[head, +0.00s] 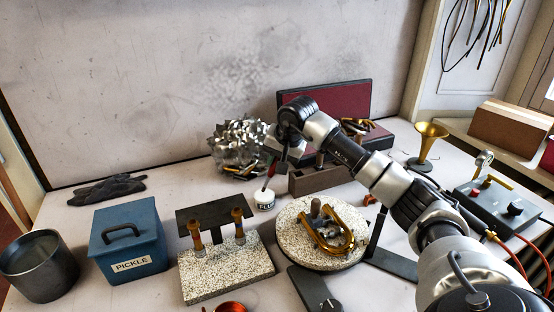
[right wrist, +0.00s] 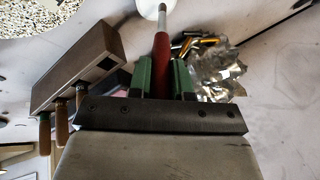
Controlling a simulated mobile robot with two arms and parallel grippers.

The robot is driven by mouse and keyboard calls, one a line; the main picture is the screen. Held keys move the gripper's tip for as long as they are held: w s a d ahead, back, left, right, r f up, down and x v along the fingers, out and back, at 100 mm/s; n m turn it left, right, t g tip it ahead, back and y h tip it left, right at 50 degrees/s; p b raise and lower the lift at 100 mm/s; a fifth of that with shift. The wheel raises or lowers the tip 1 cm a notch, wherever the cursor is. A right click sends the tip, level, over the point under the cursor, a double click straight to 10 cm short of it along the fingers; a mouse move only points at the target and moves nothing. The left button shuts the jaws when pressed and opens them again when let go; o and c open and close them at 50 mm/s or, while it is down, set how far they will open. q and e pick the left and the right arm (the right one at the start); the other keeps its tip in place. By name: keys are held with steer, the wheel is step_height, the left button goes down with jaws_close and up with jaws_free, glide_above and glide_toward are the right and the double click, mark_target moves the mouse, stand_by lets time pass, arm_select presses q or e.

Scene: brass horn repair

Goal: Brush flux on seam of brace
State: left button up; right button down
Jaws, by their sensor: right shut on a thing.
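My right gripper (head: 277,158) is shut on the red handle of a brush (head: 270,172), held tip down. In the right wrist view the brush's red handle (right wrist: 162,62) sits between two green finger pads, with a silver ferrule beyond. The brush tip is at the mouth of the small white flux jar (head: 264,203); whether it touches the flux I cannot tell. The U-shaped brass tube (head: 345,225) lies on a round speckled board (head: 292,225), right of the jar. The brace and its seam are too small to make out. My left gripper is out of view.
A long block with tool handles (head: 308,182) stands just right of the jar. A crumpled silvery heap (head: 238,140) lies behind.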

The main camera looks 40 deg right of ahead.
steer(key=shift+f, duration=0.1)
stand_by(0.3)
steer(key=shift+f+b, duration=0.4)
steer(key=shift+f, duration=0.15)
stand_by(0.4)
stand_by(0.5)
steer(key=shift+r+p, duration=2.7)
steer(key=shift+r, duration=0.9)
steer(key=shift+f, duration=0.15)
